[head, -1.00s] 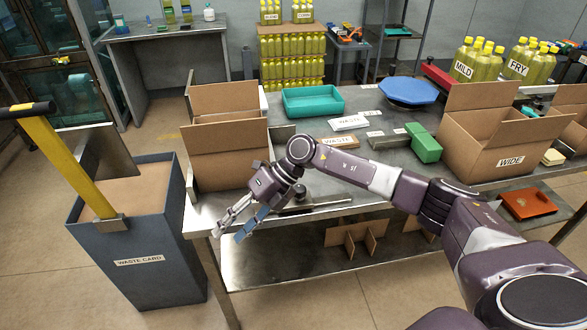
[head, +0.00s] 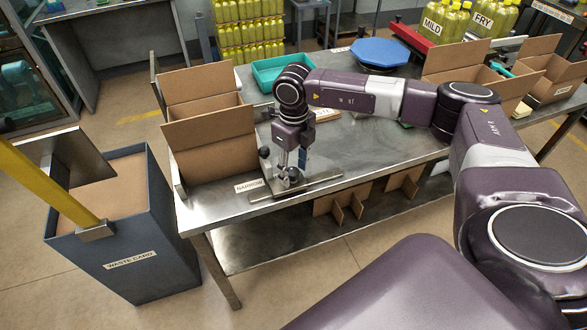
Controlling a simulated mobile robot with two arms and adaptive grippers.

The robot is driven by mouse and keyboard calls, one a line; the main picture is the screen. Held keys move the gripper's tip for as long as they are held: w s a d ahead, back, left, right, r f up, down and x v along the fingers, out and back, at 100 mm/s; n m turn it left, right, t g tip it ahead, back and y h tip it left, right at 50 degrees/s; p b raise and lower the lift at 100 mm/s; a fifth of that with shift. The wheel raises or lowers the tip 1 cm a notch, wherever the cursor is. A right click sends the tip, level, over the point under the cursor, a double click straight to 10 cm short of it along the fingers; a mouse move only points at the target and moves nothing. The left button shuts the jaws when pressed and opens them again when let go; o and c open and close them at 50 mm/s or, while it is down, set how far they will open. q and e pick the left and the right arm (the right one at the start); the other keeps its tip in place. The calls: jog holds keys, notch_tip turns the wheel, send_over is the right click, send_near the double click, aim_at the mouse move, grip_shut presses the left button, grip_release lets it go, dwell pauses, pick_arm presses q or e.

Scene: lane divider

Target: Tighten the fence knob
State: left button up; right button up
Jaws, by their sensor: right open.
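My right gripper (head: 291,172) points straight down over the metal fence fixture at the front edge of the steel table. Its fingers are open, around or just above a small dark knob (head: 290,177) on the fixture; the fingers partly hide the knob, and I cannot tell whether they touch it. The fixture's flat metal bar (head: 318,182) lies along the table edge. A dark ball-ended part (head: 264,153) stands just left of the gripper. My left gripper is out of view.
An open cardboard box (head: 215,145) stands left of the fixture, with a "NARROW" label (head: 249,186) on the table edge. A teal tray (head: 275,75) and blue octagonal plate (head: 380,52) lie behind. A waste card bin (head: 130,235) stands at the left.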

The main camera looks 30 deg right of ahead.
jog(key=shift+f, duration=0.6)
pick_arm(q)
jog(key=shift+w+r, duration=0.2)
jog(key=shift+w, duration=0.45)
pick_arm(e)
jog(key=shift+f, duration=0.1)
jog(key=c, duration=1.2)
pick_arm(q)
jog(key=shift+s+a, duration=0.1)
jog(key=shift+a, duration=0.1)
pick_arm(e)
jog(key=shift+o, duration=0.2)
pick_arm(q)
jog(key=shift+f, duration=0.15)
pick_arm(e)
jog(key=shift+m, duration=0.3)
